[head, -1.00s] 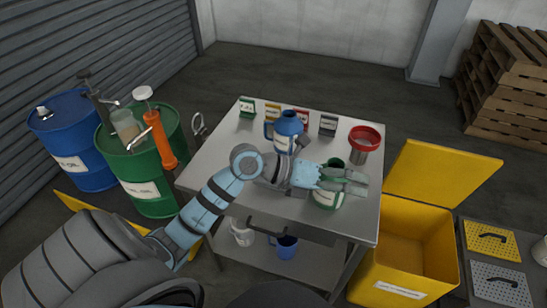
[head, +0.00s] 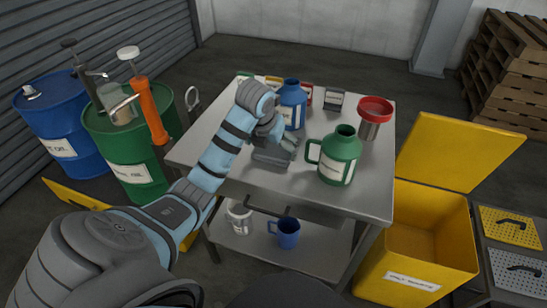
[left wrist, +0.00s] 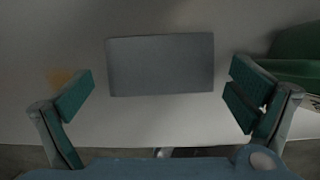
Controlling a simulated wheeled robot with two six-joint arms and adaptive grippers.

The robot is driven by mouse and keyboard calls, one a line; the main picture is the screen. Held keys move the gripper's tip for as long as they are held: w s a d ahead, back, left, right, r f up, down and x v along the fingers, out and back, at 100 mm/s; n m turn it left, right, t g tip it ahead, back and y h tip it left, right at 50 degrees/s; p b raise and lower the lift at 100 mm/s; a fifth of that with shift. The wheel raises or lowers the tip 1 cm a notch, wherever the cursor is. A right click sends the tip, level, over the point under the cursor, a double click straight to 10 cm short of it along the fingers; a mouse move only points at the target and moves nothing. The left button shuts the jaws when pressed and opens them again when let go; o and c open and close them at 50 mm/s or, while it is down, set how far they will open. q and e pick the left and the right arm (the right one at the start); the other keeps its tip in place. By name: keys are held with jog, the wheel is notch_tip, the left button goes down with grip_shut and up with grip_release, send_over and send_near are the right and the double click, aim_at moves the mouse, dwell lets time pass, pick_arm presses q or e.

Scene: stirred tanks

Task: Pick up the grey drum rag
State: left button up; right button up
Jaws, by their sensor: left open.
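The grey drum rag (left wrist: 160,65) lies flat as a dark rectangle on the pale table top in the left wrist view. In the head view it shows as a dark grey patch (head: 268,159), partly covered by my left gripper (head: 284,138). In the left wrist view my left gripper (left wrist: 163,92) is open, with one finger to each side of the rag and a gap on both sides. The fingers hold nothing. My right gripper is not in view.
A green jug (head: 340,158) stands right of the rag, and a blue jug (head: 292,104) stands behind. A metal funnel with a red rim (head: 375,110) and several small boxes are farther back. A yellow bin (head: 415,235) stands open right of the table (head: 220,160).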

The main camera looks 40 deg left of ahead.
aim_at(272, 150)
pick_arm(q)
jog(key=shift+x, duration=1.1)
jog(key=shift+r, duration=0.1)
jog(key=c, duration=0.9)
jog(key=shift+o, duration=0.2)
jog(key=shift+r, duration=0.1)
notch_tip(272, 150, up, 7)
jog(key=shift+f+p, duration=0.25)
jog(key=shift+p, duration=0.75)
notch_tip(272, 150, up, 13)
jog(key=p, duration=1.3)
jog(key=shift+r+p, duration=0.2)
jog(key=shift+p, duration=0.15)
